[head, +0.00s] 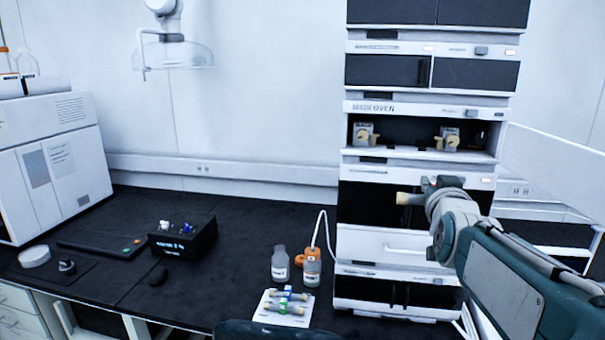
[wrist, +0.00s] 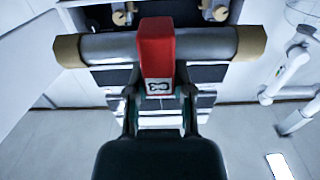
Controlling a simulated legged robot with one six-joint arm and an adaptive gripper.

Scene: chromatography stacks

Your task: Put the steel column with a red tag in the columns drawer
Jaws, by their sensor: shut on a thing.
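The steel column (wrist: 100,48) is a grey cylinder with tan end caps and a red tag (wrist: 157,45) around its middle. My gripper (wrist: 160,92) is shut on it at the tag and holds it crosswise in the air. In the head view, my gripper (head: 436,188) is in front of the instrument stack, with one tan column end (head: 405,198) pointing left. The rest of the column is mostly hidden there. A white drawer-like front (head: 365,243) with a handle sits low in the stack; I cannot tell whether it is the columns drawer.
The stack's oven bay (head: 395,131) is open, with small tan fittings inside. A white tray (head: 270,299) on the dark bench holds columns with blue and green tags. A white panel (head: 550,165) stands right of the stack.

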